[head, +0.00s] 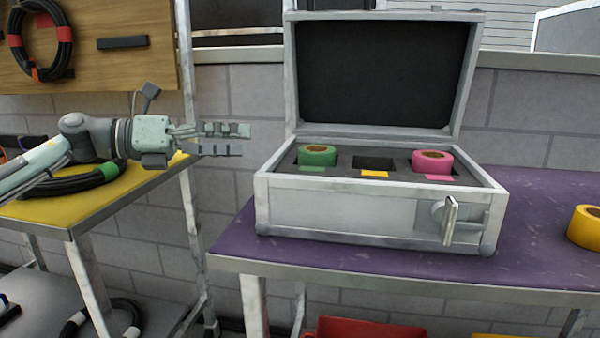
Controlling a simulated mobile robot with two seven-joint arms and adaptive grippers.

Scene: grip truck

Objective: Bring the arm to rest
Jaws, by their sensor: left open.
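My left gripper (222,139) reaches in from the left and points right, its two fingers apart with nothing between them. It hangs in the air to the left of the open silver case (340,212), clear of it. My right gripper is not in view.
The case stands on a purple table (400,268) with its lid (376,72) up. Inside are a green tape roll (316,155), a pink tape roll (432,162) and an empty middle slot (375,163). A yellow tape roll (586,227) lies right. A yellow-topped bench (125,195) stands left.

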